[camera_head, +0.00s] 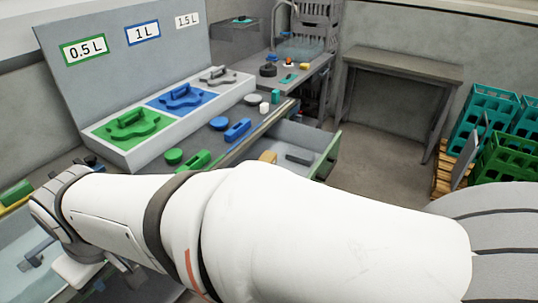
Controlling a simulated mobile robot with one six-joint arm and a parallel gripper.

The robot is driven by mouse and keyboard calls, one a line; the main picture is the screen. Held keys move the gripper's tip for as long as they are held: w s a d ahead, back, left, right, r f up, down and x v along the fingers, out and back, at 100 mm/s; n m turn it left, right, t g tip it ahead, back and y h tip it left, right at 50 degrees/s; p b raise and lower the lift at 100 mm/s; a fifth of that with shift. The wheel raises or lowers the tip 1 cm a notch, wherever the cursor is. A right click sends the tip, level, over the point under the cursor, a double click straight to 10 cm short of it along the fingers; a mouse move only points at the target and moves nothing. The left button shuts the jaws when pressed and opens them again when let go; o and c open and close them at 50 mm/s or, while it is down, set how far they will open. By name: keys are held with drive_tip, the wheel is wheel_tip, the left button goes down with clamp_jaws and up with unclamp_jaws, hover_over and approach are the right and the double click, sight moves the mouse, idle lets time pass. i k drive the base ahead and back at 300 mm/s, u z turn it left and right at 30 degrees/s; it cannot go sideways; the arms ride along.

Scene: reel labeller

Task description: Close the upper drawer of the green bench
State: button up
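An open drawer (318,137) with a green-edged front sticks out to the right from the grey bench (240,150). A yellow block and a dark grey piece lie inside it. My white arm crosses the foreground from right to left and hides the drawer's lower part and the bench front below. I cannot tell from this view whether another drawer lies under it. My wrist (62,212) is at the far left, well away from the open drawer. Grey parts show below the wrist, but my gripper's fingers cannot be made out.
A labelled panel (130,45) stands behind green, blue and grey fixtures on the bench. Loose green and blue pieces lie along its front. A grey table (405,65) and green crates (505,160) stand beyond. Floor (385,155) right of the drawer is clear.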

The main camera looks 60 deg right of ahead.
sight(284, 133)
drive_tip(key=k, duration=0.85)
drive_tip(key=z, duration=2.15)
drive_tip(key=i, duration=1)
drive_tip(key=z, duration=1.6)
drive_tip(key=k, duration=0.75)
